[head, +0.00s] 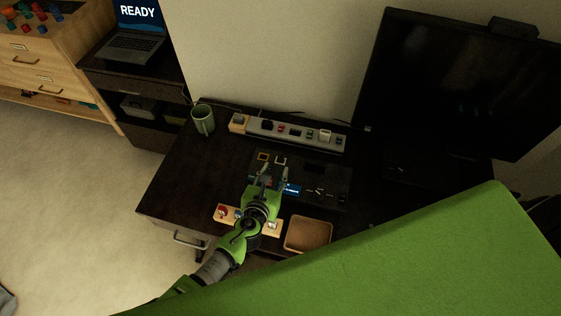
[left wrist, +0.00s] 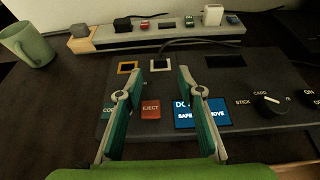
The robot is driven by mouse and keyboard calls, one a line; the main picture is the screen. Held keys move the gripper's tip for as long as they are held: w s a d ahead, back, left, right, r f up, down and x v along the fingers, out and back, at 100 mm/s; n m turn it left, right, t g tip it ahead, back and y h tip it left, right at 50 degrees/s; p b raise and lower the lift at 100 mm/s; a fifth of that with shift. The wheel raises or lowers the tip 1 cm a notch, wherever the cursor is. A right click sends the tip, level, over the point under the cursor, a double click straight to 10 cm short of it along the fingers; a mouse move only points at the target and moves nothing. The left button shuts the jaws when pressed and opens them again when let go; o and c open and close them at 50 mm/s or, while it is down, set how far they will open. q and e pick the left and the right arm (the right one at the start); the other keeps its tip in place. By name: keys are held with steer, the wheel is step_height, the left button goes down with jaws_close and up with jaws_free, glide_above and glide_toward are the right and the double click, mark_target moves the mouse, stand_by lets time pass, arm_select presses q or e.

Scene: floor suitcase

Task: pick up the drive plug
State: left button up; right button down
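I cannot tell for sure which piece is the drive plug. Several small plug-like pieces sit on a long grey strip (head: 297,135) at the back of the dark desk; in the left wrist view they include a black block (left wrist: 122,25) and a white one (left wrist: 213,15). A dark panel (left wrist: 240,65) in front has a yellow-framed port (left wrist: 127,67) and a white-framed port (left wrist: 160,63), with a black cable (left wrist: 190,41) behind them. My left gripper (head: 271,173) is open and empty over the panel, its fingertips either side of the white-framed port in the left wrist view (left wrist: 160,68). My right gripper is not in view.
The panel has a red EJECT button (left wrist: 150,109), a blue screen (left wrist: 200,112) and a knob (left wrist: 268,104). A green mug (head: 203,120) stands at the back left. A wooden tray (head: 308,235) lies at the front; a monitor (head: 450,85) stands right. The desk's left part is clear.

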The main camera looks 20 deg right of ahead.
mark_target(280, 159)
arm_select(q)
steer(key=b+x, duration=0.1)
steer(key=x, duration=0.1)
steer(key=b+x, duration=0.1)
steer(key=x, duration=0.2)
steer(key=shift+w+d+r, duration=0.1)
steer(key=shift+r, duration=0.2)
steer(key=shift+c, duration=1.1)
steer(key=c, duration=0.6)
steer(key=shift+c, duration=0.2)
